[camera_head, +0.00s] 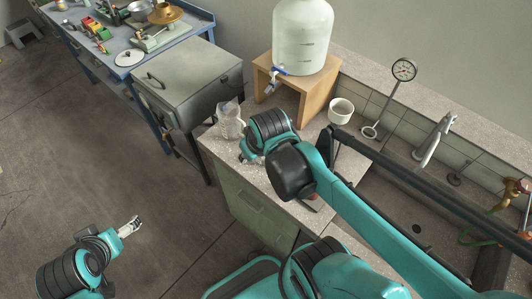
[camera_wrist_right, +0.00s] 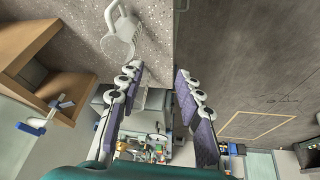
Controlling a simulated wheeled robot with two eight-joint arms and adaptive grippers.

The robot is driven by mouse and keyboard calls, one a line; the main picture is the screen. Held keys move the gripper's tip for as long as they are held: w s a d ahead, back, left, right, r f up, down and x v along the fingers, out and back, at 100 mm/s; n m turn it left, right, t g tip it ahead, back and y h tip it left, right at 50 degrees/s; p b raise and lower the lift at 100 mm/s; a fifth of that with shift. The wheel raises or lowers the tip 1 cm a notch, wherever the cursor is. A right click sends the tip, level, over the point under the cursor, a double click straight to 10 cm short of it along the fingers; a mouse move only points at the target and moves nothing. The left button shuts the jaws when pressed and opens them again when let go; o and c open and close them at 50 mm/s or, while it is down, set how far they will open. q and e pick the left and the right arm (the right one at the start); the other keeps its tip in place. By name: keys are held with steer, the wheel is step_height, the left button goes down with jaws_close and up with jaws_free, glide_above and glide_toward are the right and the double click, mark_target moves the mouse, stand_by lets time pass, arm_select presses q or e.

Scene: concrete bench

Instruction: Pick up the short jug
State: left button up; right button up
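A pale, see-through jug (camera_head: 230,122) stands at the back left corner of the speckled worktop (camera_head: 212,147). It is the only jug that I can make out. In the right wrist view the whitish jug (camera_wrist_right: 118,38) with its handle lies beyond the fingertips and left of the gap between them. My right gripper (camera_wrist_right: 160,75) is open and empty, its purple pads apart. In the head view it is mostly hidden behind its own wrist, close to the jug. My left gripper (camera_head: 130,226) is low over the floor at the left, away from the worktop; its opening is too small to judge.
A wooden stand (camera_head: 312,92) holds a white water dispenser (camera_head: 302,35) behind the jug. A white cup (camera_head: 341,111) stands right of it. A grey lidded box (camera_head: 190,82) and a blue workbench (camera_head: 188,28) stand to the left. A sink is at the right.

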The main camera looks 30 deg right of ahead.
steer(key=w+d+f+g, duration=0.1)
steer(key=d+f, duration=0.2)
steer(key=d+f+g, duration=0.2)
steer(key=d+f, duration=0.1)
steer(key=d, duration=0.1)
steer(key=w+d+f+g, duration=0.1)
steer(key=d+f, duration=0.2)
steer(key=d, duration=0.1)
steer(key=shift+w+f+n+g+y+p, duration=0.15)
steer(key=shift+w+n+g+y+p, duration=0.15)
steer(key=shift+w+n+g, duration=0.1)
steer(key=shift+s+d+f, duration=0.1)
steer(key=shift+d+f, duration=0.05)
steer(key=shift+f, duration=0.2)
steer(key=f+b, duration=0.1)
steer(key=f, duration=0.1)
steer(key=f+b, duration=0.1)
steer(key=f, duration=0.2)
steer(key=f+b, duration=0.1)
steer(key=f, duration=0.2)
steer(key=shift+s+b, duration=0.25)
steer(key=shift+b, duration=0.1)
steer(key=shift+r, duration=0.1)
steer(key=shift+c, duration=0.4)
jaws_close()
